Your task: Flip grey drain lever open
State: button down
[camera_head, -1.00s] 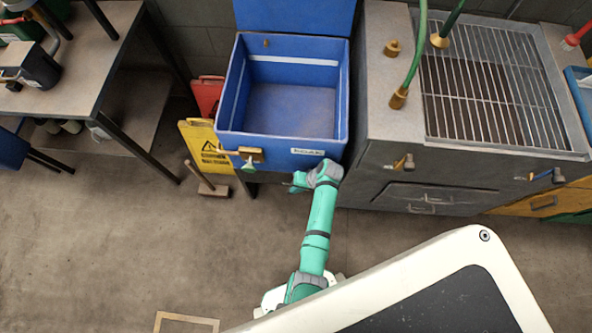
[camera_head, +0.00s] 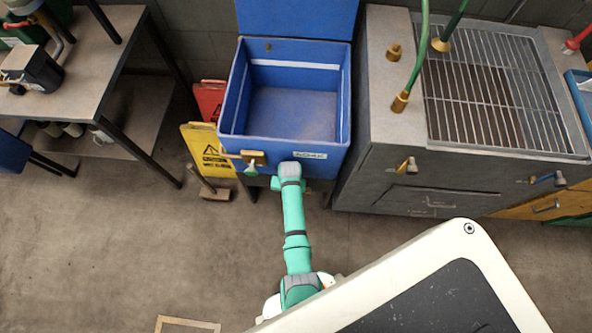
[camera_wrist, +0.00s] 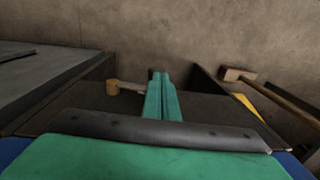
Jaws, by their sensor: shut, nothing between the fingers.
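In the wrist view my gripper (camera_wrist: 162,75) is shut, its green fingers together and empty. Just left of the fingers is a brass fitting (camera_wrist: 113,87) with a short grey lever (camera_wrist: 132,87) reaching right, toward and partly behind the fingers. I cannot tell whether they touch. In the head view my arm reaches up to the front of the blue tub (camera_head: 228,115), and its wrist hides the fingers. The grey lever is not clearly seen there. A brass valve with a green handle (camera_head: 252,168) is on the tub's front, left of my wrist.
The floor in front is open.

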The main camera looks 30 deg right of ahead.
jog(key=shift+w+a+f, duration=0.1)
jog(key=shift+a+f, duration=0.05)
jog(key=shift+f, duration=0.1)
dwell(0.4)
notch_tip(320, 180, up, 14)
jog(key=shift+w+a, duration=0.2)
jog(key=shift+a, duration=0.15)
dwell(0.3)
